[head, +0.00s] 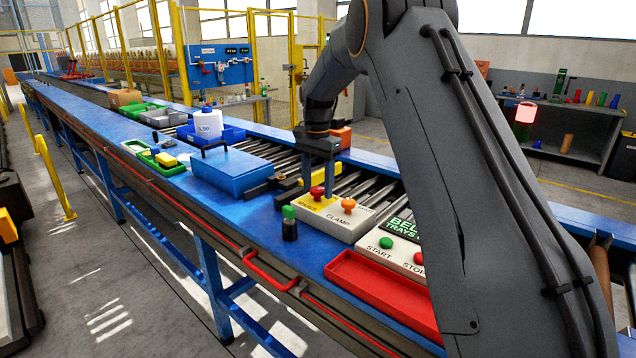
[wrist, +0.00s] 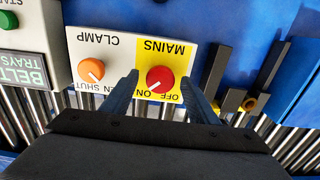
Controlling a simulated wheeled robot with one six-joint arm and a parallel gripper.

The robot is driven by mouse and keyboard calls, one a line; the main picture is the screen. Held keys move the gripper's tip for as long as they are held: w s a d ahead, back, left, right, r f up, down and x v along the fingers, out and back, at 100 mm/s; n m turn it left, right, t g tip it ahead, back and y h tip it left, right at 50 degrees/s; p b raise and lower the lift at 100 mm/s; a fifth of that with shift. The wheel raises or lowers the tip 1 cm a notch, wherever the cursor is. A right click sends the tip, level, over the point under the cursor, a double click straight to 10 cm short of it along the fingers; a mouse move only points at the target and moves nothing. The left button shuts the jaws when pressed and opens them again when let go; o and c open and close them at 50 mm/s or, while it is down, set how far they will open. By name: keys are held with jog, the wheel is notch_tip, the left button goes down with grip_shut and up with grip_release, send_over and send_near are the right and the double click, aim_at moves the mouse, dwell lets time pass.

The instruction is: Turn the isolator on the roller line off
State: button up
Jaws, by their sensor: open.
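The mains isolator is a red rotary knob (wrist: 160,79) on a yellow plate (wrist: 178,58) marked MAINS, with OFF and ON printed upside down in the wrist view. Its pale mark appears to point toward ON. In the head view the red knob (head: 317,192) sits on the pale control box (head: 330,222) beside the roller line. My gripper (wrist: 164,84) is open, with one blue-grey finger on each side of the knob. I cannot tell whether the fingers touch it. My gripper also shows just above the knob in the head view (head: 318,172).
An orange CLAMP knob (wrist: 91,70) shares the box. The belt-trays box has a green START button (head: 386,243) and a red one. A green-capped bottle (head: 289,223), a red tray (head: 385,295) and a blue case (head: 230,172) are nearby.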

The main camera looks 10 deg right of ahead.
jog(key=shift+c, duration=0.2)
jog(key=c, duration=1)
jog(key=shift+n, duration=0.3)
jog(key=n+b, duration=0.1)
jog(key=n, duration=0.2)
jog(key=shift+n, duration=0.3)
jog(key=n, duration=0.4)
jog(key=shift+n+b, duration=0.3)
jog(key=shift+b, duration=0.1)
jog(key=n, duration=0.4)
jog(key=shift+n, duration=0.3)
jog(key=shift+w+r+n+b, duration=0.1)
jog(key=shift+n+b, duration=0.3)
jog(key=shift+n, duration=1.8)
